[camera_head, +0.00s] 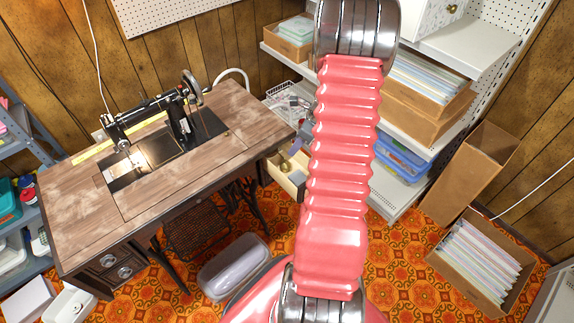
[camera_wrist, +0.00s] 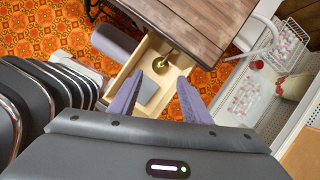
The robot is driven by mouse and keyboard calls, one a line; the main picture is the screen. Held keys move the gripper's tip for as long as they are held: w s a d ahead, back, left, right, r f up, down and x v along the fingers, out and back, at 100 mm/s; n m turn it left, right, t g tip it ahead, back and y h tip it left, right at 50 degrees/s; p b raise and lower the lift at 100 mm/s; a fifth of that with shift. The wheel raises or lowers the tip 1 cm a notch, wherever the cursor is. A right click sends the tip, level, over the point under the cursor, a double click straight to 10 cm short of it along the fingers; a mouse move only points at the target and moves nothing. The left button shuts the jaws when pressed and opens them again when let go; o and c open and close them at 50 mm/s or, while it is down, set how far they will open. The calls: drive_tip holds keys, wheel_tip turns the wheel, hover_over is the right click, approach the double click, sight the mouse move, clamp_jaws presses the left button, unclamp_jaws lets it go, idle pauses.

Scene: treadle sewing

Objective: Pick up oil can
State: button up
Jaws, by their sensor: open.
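The oil can (camera_wrist: 161,64) looks like a small brass-coloured can with a thin spout. It is inside the open wooden drawer (camera_wrist: 183,70) of the sewing table, near the table edge. My gripper (camera_wrist: 160,80) is open and empty, its two purple fingers apart and pointing toward the drawer. In the wrist view the can shows between and beyond the fingertips, apart from them. In the head view the drawer (camera_head: 290,183) is partly hidden behind my pink arm, and my gripper is mostly hidden there too.
The sewing table (camera_head: 75,215) with a black sewing machine (camera_head: 180,125) stands beside the drawer. A grey flat object (camera_wrist: 148,90) lies in the drawer. A wire basket (camera_wrist: 290,38) is on the white shelf at right. A grey bin (camera_head: 235,268) stands on the patterned floor.

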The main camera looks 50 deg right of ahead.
sight(286, 161)
drive_tip(key=shift+s+d+f, duration=0.2)
drive_tip(key=shift+d+f, duration=0.15)
drive_tip(key=shift+f, duration=0.1)
drive_tip(key=shift+x, duration=4.3)
drive_tip(key=shift+a+f, duration=0.1)
drive_tip(key=shift+x, duration=2.5)
drive_tip(key=shift+c, duration=0.2)
drive_tip(key=c, duration=0.8)
